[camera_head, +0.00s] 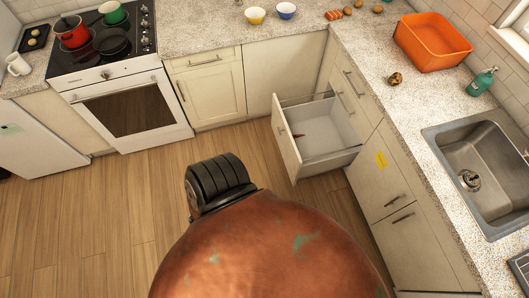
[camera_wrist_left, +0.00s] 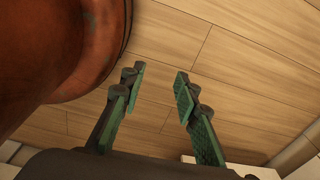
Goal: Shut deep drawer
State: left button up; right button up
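The deep drawer (camera_head: 287,142) is pulled out to the left from the right-hand cabinets in the head view. Its pale front stands well clear of the cabinet face, and the white interior shows. The drawer cannot be made out surely in the wrist view. Neither gripper shows in the head view.
Closed drawers and doors (camera_head: 388,180) with a yellow note flank the open drawer on the right. The counter above holds an orange tub (camera_head: 432,43), a soap bottle (camera_head: 481,82) and a sink (camera_head: 485,165). An oven (camera_head: 125,108) stands at left. Wooden floor (camera_head: 120,205) left of the drawer is clear.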

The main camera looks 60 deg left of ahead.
aim_at(330, 142)
jog(key=k, duration=0.4)
jog(key=u, duration=1.6)
jog(key=i, duration=0.35)
jog(key=u, duration=0.05)
